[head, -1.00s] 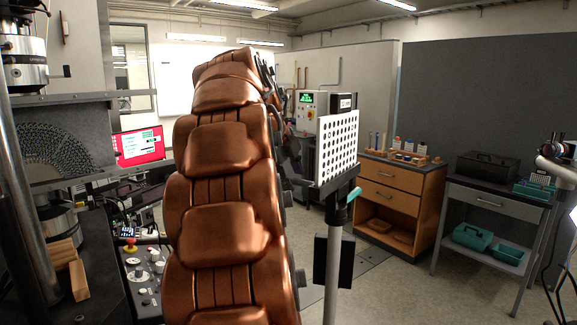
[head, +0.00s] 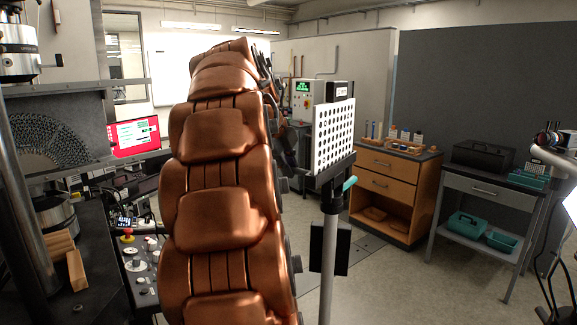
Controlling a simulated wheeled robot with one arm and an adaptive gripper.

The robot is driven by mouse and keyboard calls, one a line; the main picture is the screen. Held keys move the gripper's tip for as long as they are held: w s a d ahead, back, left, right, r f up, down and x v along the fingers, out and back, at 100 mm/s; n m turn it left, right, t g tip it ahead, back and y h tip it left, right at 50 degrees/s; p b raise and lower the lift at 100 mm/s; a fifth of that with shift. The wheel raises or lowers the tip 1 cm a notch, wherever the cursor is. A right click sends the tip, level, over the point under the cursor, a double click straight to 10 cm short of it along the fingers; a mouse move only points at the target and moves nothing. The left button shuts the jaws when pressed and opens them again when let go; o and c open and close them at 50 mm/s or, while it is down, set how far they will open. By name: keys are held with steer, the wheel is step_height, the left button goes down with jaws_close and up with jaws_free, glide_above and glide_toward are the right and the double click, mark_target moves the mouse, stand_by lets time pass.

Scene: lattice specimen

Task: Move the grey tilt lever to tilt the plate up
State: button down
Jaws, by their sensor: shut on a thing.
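The white plate (head: 335,135) with rows of round holes stands nearly upright on a dark holder on top of a grey post (head: 329,265). A teal handle (head: 349,184) sticks out at the right of the holder. My copper-coloured arm fills the middle of the view and hides much of what lies behind it. My gripper (head: 289,150) shows only in part as a small dark shape past the arm, just left of the plate. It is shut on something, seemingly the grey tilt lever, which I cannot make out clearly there.
A dark box (head: 330,248) hangs on the post below the plate. A wooden cabinet (head: 395,190) and a grey table (head: 489,190) stand to the right, with open floor in front. A dark test machine and a control panel (head: 143,262) are close on the left.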

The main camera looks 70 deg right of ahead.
step_height(320, 180, down, 3)
steer(key=n+g+b, duration=0.1)
steer(key=g, duration=0.1)
steer(key=shift+g+b, duration=0.3)
steer(key=c, duration=1.1)
jaws_free()
steer(key=shift+o, duration=0.2)
steer(key=shift+r, duration=0.15)
steer(key=v, duration=0.6)
steer(key=shift+w+p, duration=0.1)
steer(key=shift+p, duration=0.3)
steer(key=shift+d, duration=0.1)
